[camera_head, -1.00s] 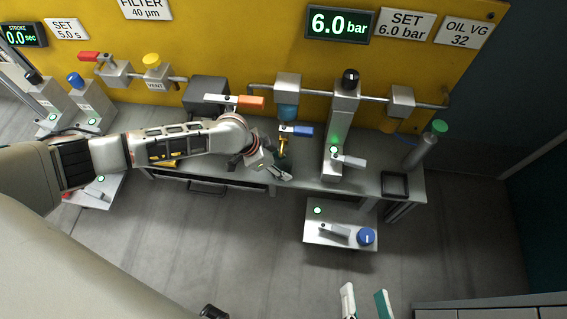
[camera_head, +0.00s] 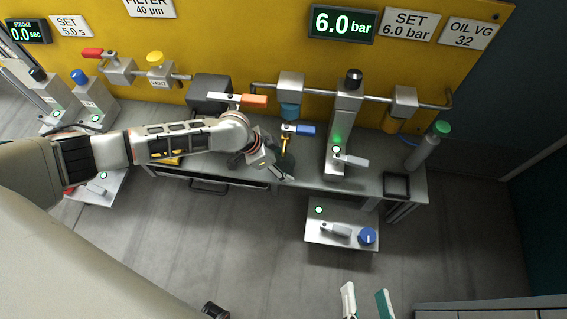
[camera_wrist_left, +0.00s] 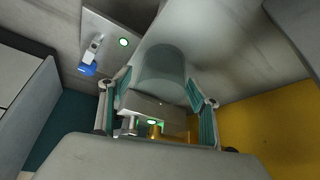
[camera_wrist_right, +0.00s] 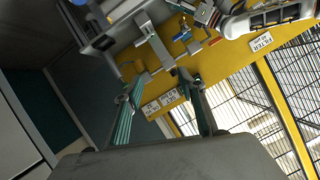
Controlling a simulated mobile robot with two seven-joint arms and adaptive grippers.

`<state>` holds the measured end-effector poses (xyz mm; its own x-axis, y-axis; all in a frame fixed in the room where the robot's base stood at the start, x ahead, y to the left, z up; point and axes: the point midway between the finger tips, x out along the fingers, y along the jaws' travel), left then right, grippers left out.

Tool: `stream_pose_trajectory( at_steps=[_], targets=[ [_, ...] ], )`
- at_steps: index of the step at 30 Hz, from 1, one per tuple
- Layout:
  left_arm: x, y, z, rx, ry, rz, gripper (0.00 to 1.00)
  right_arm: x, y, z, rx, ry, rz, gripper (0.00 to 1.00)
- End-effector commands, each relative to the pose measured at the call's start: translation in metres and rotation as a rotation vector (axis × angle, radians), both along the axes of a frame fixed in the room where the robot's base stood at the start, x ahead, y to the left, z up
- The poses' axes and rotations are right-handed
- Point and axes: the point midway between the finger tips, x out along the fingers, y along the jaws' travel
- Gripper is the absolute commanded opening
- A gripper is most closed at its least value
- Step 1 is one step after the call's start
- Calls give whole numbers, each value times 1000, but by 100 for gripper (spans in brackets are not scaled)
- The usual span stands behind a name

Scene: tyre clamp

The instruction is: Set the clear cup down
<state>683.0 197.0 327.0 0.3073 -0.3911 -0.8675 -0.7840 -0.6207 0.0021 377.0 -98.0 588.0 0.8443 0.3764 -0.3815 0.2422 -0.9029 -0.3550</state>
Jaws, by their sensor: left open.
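The clear cup (camera_wrist_left: 162,68) is a see-through grey-green cylinder. In the head view the cup (camera_head: 287,163) is a dark, faint shape on the bench below the brass tap with the blue lever (camera_head: 299,130). My left gripper (camera_head: 280,174) is right at the cup, on its near-left side. In the left wrist view the fingers of the left gripper (camera_wrist_left: 158,92) are spread apart, with the cup between and beyond the tips. Whether a finger touches it I cannot tell. My right gripper (camera_head: 367,292) is open and empty at the bottom, away from the bench.
A grey post with a white lever (camera_head: 342,130) stands right of the cup. Farther right are a square dark tray (camera_head: 396,185) and a green-capped cylinder (camera_head: 427,147). A lower shelf (camera_head: 325,240) carries a blue knob (camera_head: 367,236). Pipework runs along the yellow panel behind.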

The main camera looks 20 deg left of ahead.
Motion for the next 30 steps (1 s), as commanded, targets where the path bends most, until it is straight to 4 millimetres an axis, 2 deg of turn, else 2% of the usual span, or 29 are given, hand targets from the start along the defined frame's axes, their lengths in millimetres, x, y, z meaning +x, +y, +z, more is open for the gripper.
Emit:
stream_pose_trajectory(
  at_steps=[1,2,9,15,21,30],
  targets=[
    [2,5,14,2,-10,1,62,4,-2,8,-21,-21,6,40],
    [1,7,19,2,-11,1,62,6,-4,10,-40,-29,9,40],
    [-11,26,67,1,-19,3,62,18,-40,17,-279,-83,63,40],
    [-25,39,93,1,-13,2,62,13,-48,8,-338,-67,82,40],
    [-32,45,103,0,-7,1,62,9,-52,0,-358,-52,90,40],
    [-35,46,101,0,-2,1,62,8,-52,-2,-360,-47,91,40]
  ],
)
